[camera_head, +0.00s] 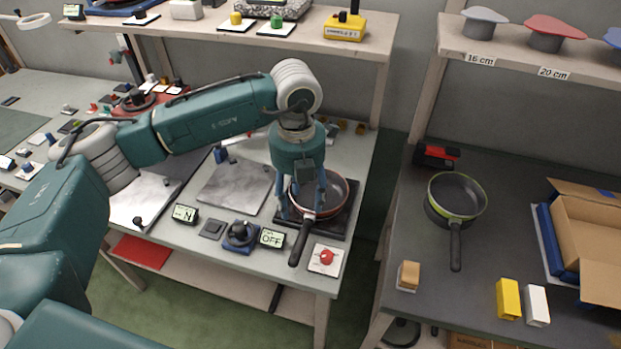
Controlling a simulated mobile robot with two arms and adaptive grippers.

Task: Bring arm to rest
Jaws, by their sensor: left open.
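My left arm comes in from the left in the head view. Its gripper (306,205) points down over a reddish-brown pan (338,190), with its fingers apart at the pan's near left side, close to where the handle begins. I cannot tell whether the fingers touch the pan. The pan sits on a dark square plate (340,222) on the left workbench, its black handle (298,245) pointing to the front. The wrist hides part of the pan. My right gripper does not show.
A red button (326,257), an OFF display (272,238) and a black knob (239,233) stand near the bench's front edge. The shelf (390,45) overhangs the back. A gap separates the right table, which holds a green-rimmed pan (455,196) and an open cardboard box (590,235).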

